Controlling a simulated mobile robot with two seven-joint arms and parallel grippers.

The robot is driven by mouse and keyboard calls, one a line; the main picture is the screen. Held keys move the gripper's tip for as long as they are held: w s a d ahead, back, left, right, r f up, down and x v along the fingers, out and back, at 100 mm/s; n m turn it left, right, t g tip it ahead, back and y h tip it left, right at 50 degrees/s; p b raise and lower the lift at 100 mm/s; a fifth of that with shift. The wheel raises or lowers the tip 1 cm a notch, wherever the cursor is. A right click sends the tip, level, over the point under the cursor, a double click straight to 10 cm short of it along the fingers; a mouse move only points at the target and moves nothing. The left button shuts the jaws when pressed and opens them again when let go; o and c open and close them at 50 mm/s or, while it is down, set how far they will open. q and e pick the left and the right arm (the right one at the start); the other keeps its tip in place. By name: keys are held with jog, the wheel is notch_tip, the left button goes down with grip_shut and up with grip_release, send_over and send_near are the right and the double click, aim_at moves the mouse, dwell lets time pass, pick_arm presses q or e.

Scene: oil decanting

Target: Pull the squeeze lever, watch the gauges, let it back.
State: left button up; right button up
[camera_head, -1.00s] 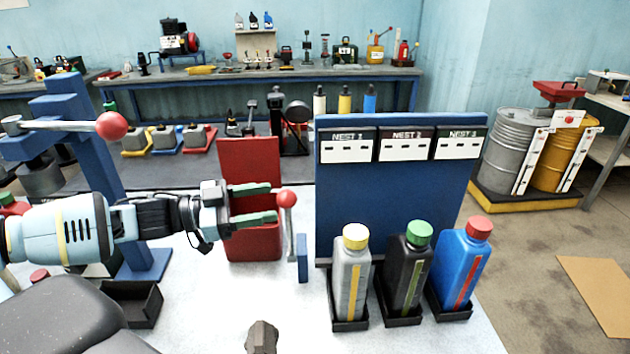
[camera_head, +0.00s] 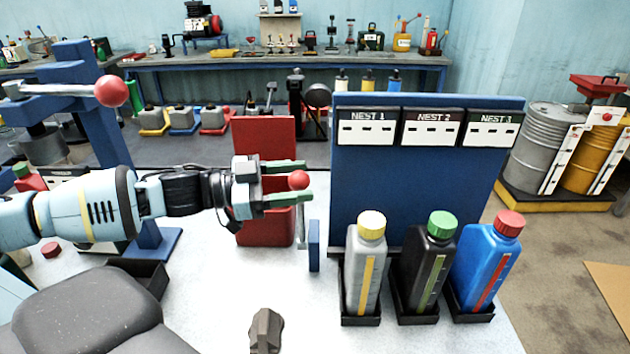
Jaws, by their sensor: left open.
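A lever with a red ball knob (camera_head: 299,180) stands upright on a thin grey rod beside a short blue post (camera_head: 314,246). My left gripper (camera_head: 306,181) is open, with one green finger above the knob and one below it in the picture. The knob shows between the fingertips; I cannot tell whether they touch it. A blue panel (camera_head: 414,190) carries white plates marked NEST 1 (camera_head: 367,131), NEST 2 (camera_head: 431,131) and NEST 3 (camera_head: 492,131), each with small dark marks. My right gripper is not in view.
Grey (camera_head: 368,265), black (camera_head: 425,270) and blue (camera_head: 485,268) bottles stand in black trays before the panel. A red plate (camera_head: 264,138) stands behind my gripper. A blue press frame with another red-ball lever (camera_head: 112,91) stands left.

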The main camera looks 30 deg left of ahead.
pick_arm(q)
jog(key=shift+w+d, duration=0.35)
jog(key=shift+d, duration=0.05)
jog(key=shift+x, duration=0.95)
grip_shut()
